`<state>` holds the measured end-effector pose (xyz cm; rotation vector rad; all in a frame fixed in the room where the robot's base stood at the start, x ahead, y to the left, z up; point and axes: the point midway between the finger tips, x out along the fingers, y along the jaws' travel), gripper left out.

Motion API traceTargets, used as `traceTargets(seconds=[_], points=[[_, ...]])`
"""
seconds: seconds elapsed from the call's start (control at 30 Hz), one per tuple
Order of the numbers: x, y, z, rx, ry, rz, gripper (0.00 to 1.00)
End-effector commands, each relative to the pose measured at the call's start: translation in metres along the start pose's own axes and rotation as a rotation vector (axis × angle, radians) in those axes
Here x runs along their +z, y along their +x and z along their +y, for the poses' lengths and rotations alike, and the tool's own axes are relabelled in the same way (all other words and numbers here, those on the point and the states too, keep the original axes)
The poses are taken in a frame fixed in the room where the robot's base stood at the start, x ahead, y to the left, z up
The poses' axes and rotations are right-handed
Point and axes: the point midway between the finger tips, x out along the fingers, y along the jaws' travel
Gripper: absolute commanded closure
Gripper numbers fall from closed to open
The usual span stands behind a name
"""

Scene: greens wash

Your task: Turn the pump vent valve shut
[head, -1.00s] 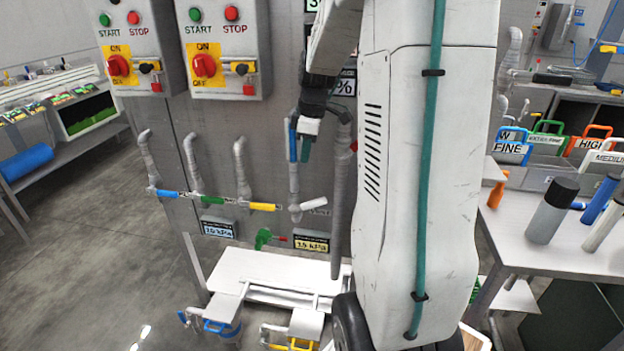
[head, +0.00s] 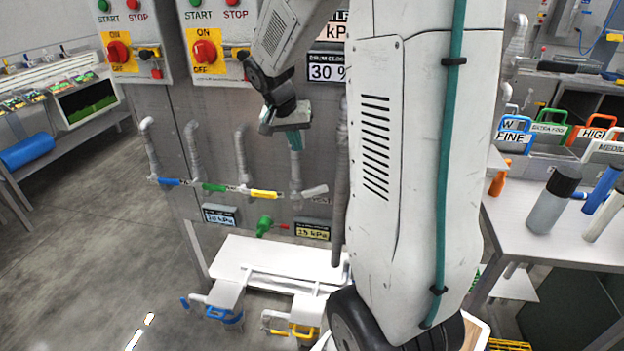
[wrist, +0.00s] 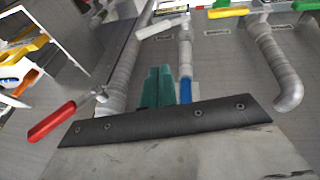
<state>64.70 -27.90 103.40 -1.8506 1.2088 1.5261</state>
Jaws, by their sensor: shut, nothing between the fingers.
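My gripper (head: 294,142) has teal fingers held together, empty, in front of a grey vertical pipe. In the wrist view the fingers (wrist: 159,86) are beside a blue lever (wrist: 185,91), which lies along the grey pipe (wrist: 186,52). I cannot tell if they touch it. In the head view my gripper hides that lever. A white lever (head: 315,191) sits at the pipe's lower end, sloping a little. No readable label shows which lever is the pump vent valve. A red lever (wrist: 51,122) is apart from the fingers at left in the wrist view.
Blue (head: 169,182), green (head: 214,187) and yellow (head: 265,194) levers lie in a row left of the white one. A green fitting (head: 264,225) and a white bench (head: 270,262) are below. Control boxes (head: 214,48) are above left. Open floor lies left.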

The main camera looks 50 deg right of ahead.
Motion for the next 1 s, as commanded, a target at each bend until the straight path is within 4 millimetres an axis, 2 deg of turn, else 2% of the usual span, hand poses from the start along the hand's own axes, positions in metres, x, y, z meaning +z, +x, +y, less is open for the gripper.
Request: traceTargets(seconds=[0.13,0.27,0.7,0.83,1.0], points=[[0.0,0.004,0.0,0.0,0.067,-0.001,1.0],[0.001,0.018,0.0,0.002,0.068,-0.003,1.0],[0.002,0.108,0.002,0.001,0.067,-0.005,1.0],[0.008,0.124,0.008,0.001,0.066,-0.004,1.0],[0.011,0.135,0.011,0.0,0.067,-0.002,1.0]])
